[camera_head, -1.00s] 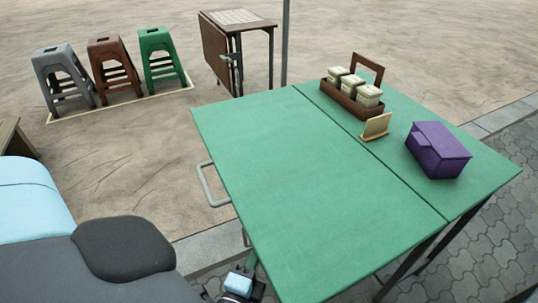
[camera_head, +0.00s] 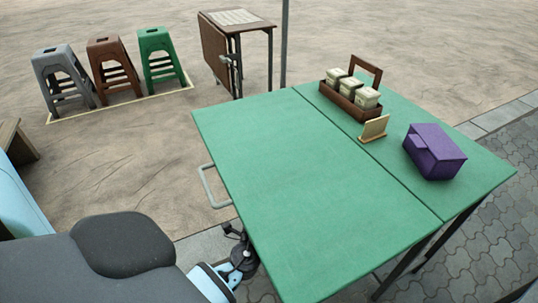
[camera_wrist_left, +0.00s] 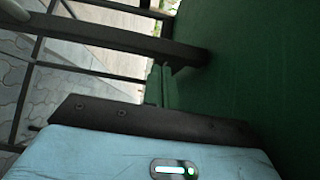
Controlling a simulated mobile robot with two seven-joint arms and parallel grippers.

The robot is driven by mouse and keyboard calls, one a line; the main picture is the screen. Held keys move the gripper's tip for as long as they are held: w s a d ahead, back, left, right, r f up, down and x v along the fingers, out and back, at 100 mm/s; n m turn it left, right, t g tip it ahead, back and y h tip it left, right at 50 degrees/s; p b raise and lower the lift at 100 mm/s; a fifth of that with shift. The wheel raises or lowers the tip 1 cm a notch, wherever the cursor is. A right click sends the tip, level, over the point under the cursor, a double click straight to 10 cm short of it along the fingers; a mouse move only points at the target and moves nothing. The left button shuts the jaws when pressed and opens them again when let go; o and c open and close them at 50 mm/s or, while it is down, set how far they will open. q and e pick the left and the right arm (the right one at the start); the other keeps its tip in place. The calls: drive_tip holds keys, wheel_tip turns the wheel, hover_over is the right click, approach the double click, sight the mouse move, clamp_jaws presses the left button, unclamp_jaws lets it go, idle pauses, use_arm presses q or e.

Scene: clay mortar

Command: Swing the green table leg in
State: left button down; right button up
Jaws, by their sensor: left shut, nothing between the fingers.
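The green folding table (camera_head: 300,180) stands in front of me, its top flat. In the left wrist view its dark green underside (camera_wrist_left: 265,70) fills the right side. In the head view my left gripper (camera_head: 243,258) is low beside the table's left edge, partly hidden by the tabletop. It is shut and empty; I cannot tell whether it touches the leg. My right gripper is not in view.
A brown caddy with jars (camera_head: 352,102), a small wooden stand (camera_head: 374,128) and a purple box (camera_head: 434,152) sit on the tabletop. A metal handle (camera_head: 205,190) sticks out at its left edge. Several stools and a brown folded table (camera_head: 220,55) stand behind on open ground.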

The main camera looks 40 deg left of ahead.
use_arm(q)
drive_tip(key=shift+w+a, duration=0.2)
drive_tip(key=shift+a, duration=0.3)
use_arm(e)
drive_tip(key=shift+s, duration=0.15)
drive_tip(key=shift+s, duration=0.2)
use_arm(q)
drive_tip(key=shift+a, duration=0.15)
